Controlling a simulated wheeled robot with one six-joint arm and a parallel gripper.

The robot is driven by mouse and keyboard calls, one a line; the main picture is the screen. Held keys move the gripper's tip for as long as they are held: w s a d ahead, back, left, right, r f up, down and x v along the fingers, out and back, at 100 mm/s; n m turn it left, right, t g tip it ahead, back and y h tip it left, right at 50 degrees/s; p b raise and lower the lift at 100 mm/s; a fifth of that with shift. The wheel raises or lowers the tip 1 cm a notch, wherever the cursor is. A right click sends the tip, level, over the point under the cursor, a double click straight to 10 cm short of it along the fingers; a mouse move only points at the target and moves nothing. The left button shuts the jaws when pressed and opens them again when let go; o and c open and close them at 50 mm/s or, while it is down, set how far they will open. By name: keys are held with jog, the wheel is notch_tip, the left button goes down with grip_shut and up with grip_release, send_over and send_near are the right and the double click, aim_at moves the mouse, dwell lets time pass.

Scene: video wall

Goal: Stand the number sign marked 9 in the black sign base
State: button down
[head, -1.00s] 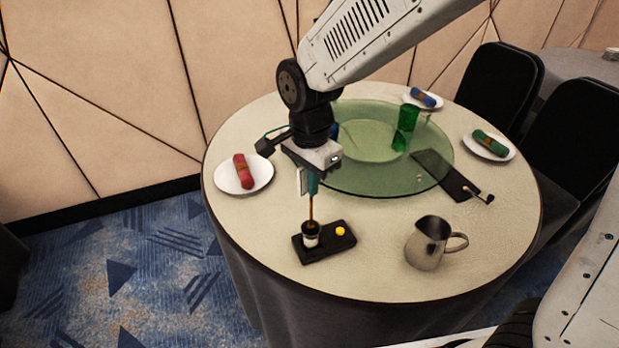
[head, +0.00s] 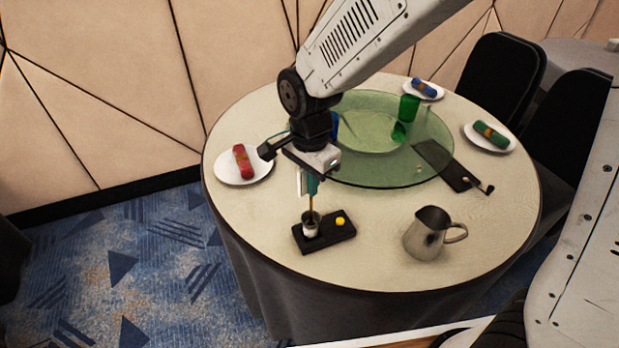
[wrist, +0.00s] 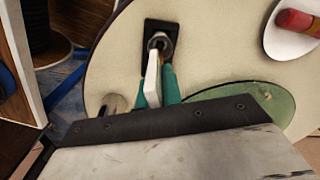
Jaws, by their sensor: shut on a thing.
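My gripper (head: 312,186) has teal fingers and is shut on the number sign, upright above the table's near left part. The sign's white plate (head: 301,182) is seen nearly edge-on, so its number cannot be read. Its thin brown post (head: 311,203) points down into the mouth of the small metallic cup on the black sign base (head: 339,232). How deep the post reaches is hidden. A yellow knob sits on the base's right part. In the wrist view the white plate (wrist: 152,78) runs toward the cup on the base (wrist: 150,24), between teal fingers (wrist: 160,88).
A metal jug (head: 426,235) stands right of the base. A white plate with a red rolled napkin (head: 242,162) lies at left. A green glass turntable (head: 400,172) fills the table's middle, with a green glass (head: 408,108) and dark board (head: 440,160). Tablecloth around the base is clear.

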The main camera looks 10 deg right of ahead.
jog(key=shift+f, duration=0.25)
jog(key=c, duration=2)
grip_release()
jog(key=shift+f, duration=0.1)
jog(key=o, duration=0.5)
jog(key=shift+r, duration=3.9)
